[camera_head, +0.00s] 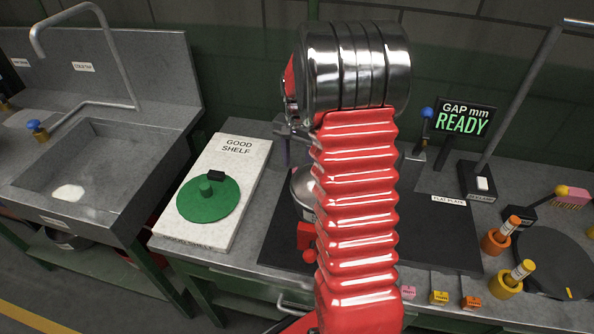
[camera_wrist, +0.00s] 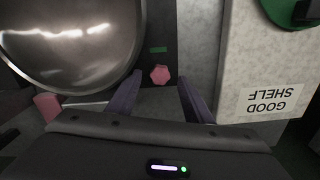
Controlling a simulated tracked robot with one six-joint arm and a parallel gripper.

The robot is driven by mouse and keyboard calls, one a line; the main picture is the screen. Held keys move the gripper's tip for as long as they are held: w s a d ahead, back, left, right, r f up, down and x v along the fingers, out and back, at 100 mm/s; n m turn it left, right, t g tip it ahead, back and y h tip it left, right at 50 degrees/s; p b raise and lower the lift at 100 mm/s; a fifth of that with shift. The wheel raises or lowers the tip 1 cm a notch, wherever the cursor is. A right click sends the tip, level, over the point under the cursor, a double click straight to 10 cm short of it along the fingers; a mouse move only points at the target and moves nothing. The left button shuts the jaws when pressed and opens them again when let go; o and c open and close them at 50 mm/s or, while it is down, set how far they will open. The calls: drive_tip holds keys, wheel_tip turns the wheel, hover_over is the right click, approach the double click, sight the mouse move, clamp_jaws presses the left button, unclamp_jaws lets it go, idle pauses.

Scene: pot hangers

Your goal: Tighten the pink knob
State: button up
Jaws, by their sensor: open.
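The pink knob (camera_wrist: 160,74) is a small faceted knob in the wrist view, just below a short green mark. My gripper (camera_wrist: 160,86) is open, with one dark purple finger on each side of the knob in the picture. Gaps show between the knob and both fingers; I cannot tell the height difference. A large shiny metal pan (camera_wrist: 70,40) fills the upper left of the wrist view. In the head view the pan (camera_head: 303,187) is partly hidden behind my red arm, and the knob is hidden.
A white board marked GOOD SHELF (camera_head: 225,160) holds a green disc (camera_head: 210,208) left of my arm. A sink (camera_head: 85,165) stands further left. A READY display (camera_head: 464,118), orange and yellow pegged rings and a black disc (camera_head: 552,262) stand at the right.

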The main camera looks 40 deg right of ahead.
drive_tip(key=shift+r, duration=0.95)
wheel_tip(320, 180, up, 14)
drive_tip(key=shift+f, duration=0.15)
idle(0.7)
drive_tip(key=s+a+r+n+t, duration=0.2)
drive_tip(key=s+a+n+t, duration=0.3)
drive_tip(key=s+a+n, duration=0.7)
drive_tip(key=shift+s+a+r+t, duration=0.3)
drive_tip(key=shift+s+a, duration=4.5)
drive_tip(key=shift+a, duration=1.65)
